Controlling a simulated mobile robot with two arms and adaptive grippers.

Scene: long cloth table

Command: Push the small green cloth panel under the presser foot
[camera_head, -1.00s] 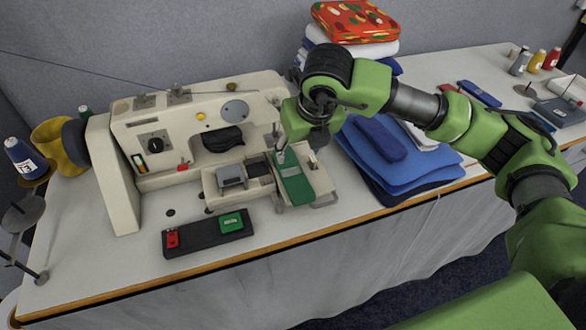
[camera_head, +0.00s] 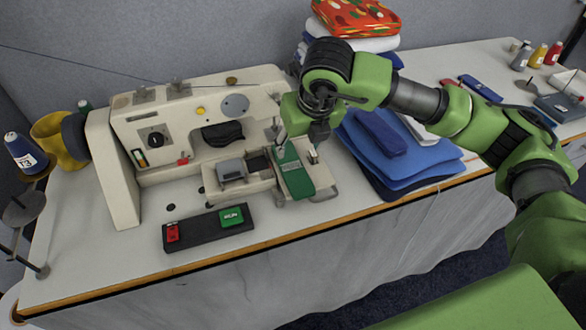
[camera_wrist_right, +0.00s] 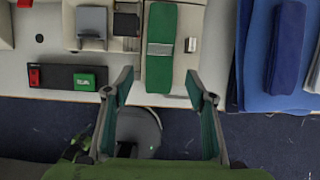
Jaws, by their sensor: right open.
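The presser foot is not clearly visible beside my gripper. My left gripper is not in view.
A black switch box (camera_head: 205,230) with red and green buttons lies left of the panel. Blue folded cloths (camera_head: 410,160) lie close on the right. The table's front edge (camera_head: 240,240) is just below.

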